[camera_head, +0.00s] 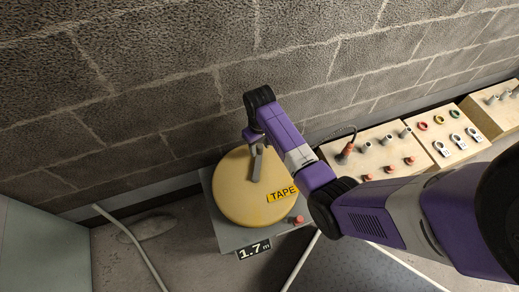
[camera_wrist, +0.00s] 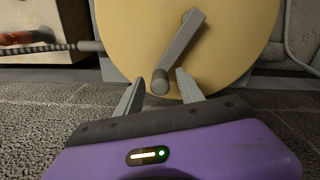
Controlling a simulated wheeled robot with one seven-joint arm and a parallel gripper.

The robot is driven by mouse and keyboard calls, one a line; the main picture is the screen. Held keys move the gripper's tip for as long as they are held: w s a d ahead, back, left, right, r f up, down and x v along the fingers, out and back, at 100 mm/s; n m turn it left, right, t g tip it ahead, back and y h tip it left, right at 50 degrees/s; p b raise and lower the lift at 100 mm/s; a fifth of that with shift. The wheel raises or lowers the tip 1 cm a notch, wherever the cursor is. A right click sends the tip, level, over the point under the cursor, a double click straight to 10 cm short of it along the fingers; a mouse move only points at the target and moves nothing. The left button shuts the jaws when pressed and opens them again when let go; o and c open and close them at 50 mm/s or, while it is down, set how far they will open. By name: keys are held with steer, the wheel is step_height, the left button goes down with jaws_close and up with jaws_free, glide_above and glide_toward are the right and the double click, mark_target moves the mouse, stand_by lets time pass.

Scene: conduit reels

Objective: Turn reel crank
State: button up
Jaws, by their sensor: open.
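The reel (camera_head: 240,205) is a round yellow disc with a "TAPE" label, standing on a grey base (camera_head: 232,239) with a "1.7 m" sign. Its grey crank (camera_head: 257,165) is a flat arm on the disc face. In the wrist view the crank arm (camera_wrist: 180,45) slants down and left from the hub of the reel (camera_wrist: 125,30) to a round handle (camera_wrist: 160,82). My gripper (camera_wrist: 157,82) is open, with one finger on each side of the handle's end. I cannot tell how deep the handle sits between them. In the head view my gripper (camera_head: 254,140) is over the disc, its fingers mostly hidden.
A red button (camera_head: 298,219) is on the base. Wooden boards with grey pegs, red knobs and coloured rings (camera_head: 455,136) stand to the right along the block wall (camera_head: 150,80). A grey cabinet (camera_head: 40,250) is at left. Pale conduits (camera_head: 135,245) lie on the floor.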

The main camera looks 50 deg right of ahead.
steer(key=shift+f, duration=0.85)
jaws_close()
stand_by(0.8)
